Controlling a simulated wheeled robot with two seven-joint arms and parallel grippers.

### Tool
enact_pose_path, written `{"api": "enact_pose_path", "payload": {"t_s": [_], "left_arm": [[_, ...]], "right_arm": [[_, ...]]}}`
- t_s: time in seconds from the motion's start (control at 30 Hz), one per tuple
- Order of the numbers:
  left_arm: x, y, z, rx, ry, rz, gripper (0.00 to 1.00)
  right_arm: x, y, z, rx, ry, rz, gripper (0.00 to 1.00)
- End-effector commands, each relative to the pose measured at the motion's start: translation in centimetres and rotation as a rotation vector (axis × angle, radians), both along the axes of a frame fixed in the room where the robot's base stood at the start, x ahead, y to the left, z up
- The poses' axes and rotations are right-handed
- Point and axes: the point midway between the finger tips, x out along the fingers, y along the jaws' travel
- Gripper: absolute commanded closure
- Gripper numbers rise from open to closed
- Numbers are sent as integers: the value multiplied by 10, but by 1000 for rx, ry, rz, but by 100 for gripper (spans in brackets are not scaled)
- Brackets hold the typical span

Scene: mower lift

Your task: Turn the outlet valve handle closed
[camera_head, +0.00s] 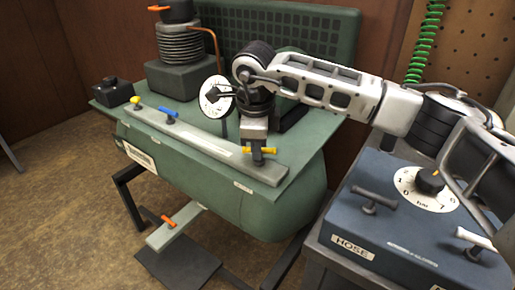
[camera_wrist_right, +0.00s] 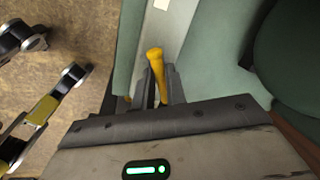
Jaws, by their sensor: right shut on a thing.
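A yellow valve handle (camera_head: 268,150) sits at the near right end of the light rail (camera_head: 215,145) on the green compressor tank (camera_head: 265,212). My right gripper (camera_head: 256,149) points down at it and is shut on it. In the right wrist view the yellow handle (camera_wrist_right: 157,72) lies between the two dark fingers (camera_wrist_right: 159,88), its rounded end reaching past the tips. The gripper hides the handle's pivot and any label beside it.
Along the rail are a blue handle (camera_head: 171,117) and a yellow knob (camera_head: 135,101). A gauge (camera_head: 216,97) stands behind. An orange handle (camera_head: 164,219) is low under the tank. A blue box with a dial (camera_head: 400,235) is at the right. Open floor (camera_head: 60,220) lies left.

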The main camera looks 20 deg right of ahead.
Motion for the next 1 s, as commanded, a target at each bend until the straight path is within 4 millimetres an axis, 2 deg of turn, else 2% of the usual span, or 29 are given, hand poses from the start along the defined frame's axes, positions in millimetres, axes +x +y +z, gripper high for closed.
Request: {"api": "enact_pose_path", "payload": {"t_s": [0.5,1.0], "left_arm": [[-1,-1,-5,0,-2,-3,64],[-2,-1,-5,0,-2,-5,64]], "right_arm": [[4,0,2,2,-8,-416,100],[5,-1,3,3,-9,-547,100]]}}
